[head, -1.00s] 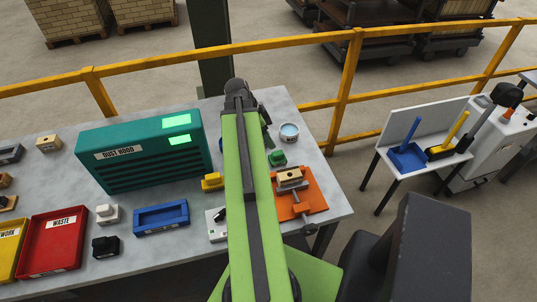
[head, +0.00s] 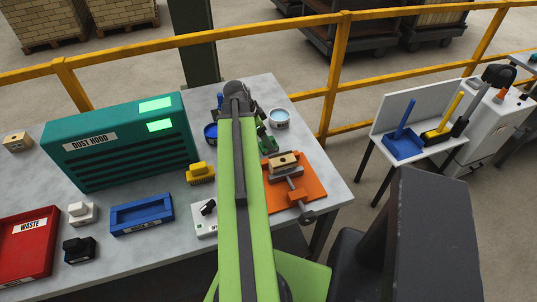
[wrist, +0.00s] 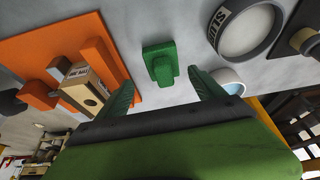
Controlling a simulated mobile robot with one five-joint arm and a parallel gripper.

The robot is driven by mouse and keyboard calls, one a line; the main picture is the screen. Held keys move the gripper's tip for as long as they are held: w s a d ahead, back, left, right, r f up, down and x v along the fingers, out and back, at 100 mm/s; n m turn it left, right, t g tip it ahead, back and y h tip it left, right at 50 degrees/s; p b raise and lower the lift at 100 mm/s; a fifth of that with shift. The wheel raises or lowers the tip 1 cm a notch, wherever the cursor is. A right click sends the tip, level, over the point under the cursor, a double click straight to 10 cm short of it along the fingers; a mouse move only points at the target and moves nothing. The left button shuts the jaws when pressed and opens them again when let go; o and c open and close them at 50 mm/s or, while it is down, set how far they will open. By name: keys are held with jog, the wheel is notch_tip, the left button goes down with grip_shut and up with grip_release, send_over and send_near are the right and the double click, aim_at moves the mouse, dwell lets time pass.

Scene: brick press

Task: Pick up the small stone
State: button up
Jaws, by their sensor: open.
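No plain stone can be picked out by name. A small green block with a raised grip (wrist: 161,62) lies on the grey table, and I cannot tell for sure that it is the small stone. It also shows in the head view (head: 267,145), just right of my arm. In the wrist view my gripper (wrist: 163,92) is open and empty, its green fingers spread on either side of the block's lower end in the picture, with no visible contact. In the head view my arm hides most of the gripper.
An orange vise plate (head: 306,188) holding a tan brick (head: 284,162) is close to the green block. A light-blue-filled cup (head: 279,119) stands beyond it. Left are a yellow brush (head: 200,173), a teal dust hood (head: 120,160), a blue tray (head: 142,226) and white and black handled blocks.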

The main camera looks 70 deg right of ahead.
jog(key=shift+s, duration=0.1)
jog(key=b+x, duration=0.4)
jog(key=x, duration=0.1)
jog(key=shift+d+f+b, duration=0.2)
jog(key=shift+d+b, duration=0.15)
jog(key=shift+b, duration=0.05)
jog(key=shift+r, duration=0.2)
grip_shut()
jog(key=shift+r+p, duration=0.1)
jog(key=shift+p, duration=0.2)
